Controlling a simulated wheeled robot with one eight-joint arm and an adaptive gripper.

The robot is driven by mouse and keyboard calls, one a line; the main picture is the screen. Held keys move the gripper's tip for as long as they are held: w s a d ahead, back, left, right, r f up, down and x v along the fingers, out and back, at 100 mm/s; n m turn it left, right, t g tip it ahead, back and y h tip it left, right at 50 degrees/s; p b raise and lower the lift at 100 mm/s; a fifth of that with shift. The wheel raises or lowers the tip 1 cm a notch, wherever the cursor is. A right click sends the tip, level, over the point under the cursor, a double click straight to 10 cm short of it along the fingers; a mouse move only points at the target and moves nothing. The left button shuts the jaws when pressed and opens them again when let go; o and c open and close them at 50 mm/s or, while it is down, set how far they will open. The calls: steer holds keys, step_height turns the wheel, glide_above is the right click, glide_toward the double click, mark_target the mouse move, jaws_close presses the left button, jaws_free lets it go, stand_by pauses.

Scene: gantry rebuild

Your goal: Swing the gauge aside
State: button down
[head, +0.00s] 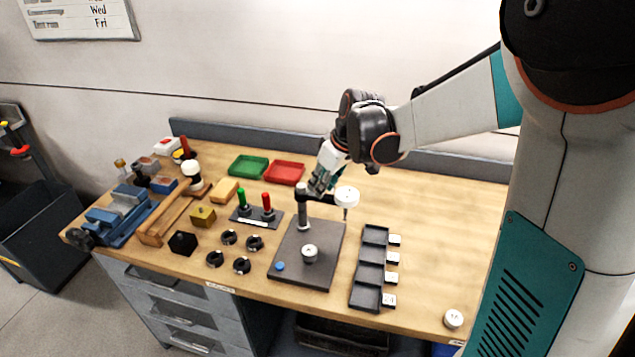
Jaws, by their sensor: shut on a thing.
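The gauge (347,197) is a white round dial at the end of a dark horizontal arm. The arm is carried by a grey post (302,215) on a dark flat base plate (292,262). The dial hangs off to the right of the post, near the plate's right edge. A small white round part (310,253) sits on the plate, apart from the dial. My gripper (322,188) reaches down from behind, beside the post top, and is shut on the gauge arm close to the dial. The fingertips are small and partly hidden here.
A dark compartment tray (371,268) with white labelled tags stands right of the plate. A stand with green and red handles (256,216) and several black rings (254,243) lie left. Green (248,167) and red (284,173) trays stand behind. The bench's right side is mostly clear.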

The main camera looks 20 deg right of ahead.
steer(key=shift+w+d+n+g+y, duration=0.25)
steer(key=shift+w+n, duration=0.1)
steer(key=shift+n, duration=0.45)
steer(key=shift+w+d+n+g+y, duration=0.2)
steer(key=shift+w+n, duration=0.15)
steer(key=shift+n, duration=0.45)
steer(key=c, duration=1.7)
jaws_free()
steer(key=shift+o, duration=0.2)
step_height(320, 180, up, 11)
glide_above(341, 190)
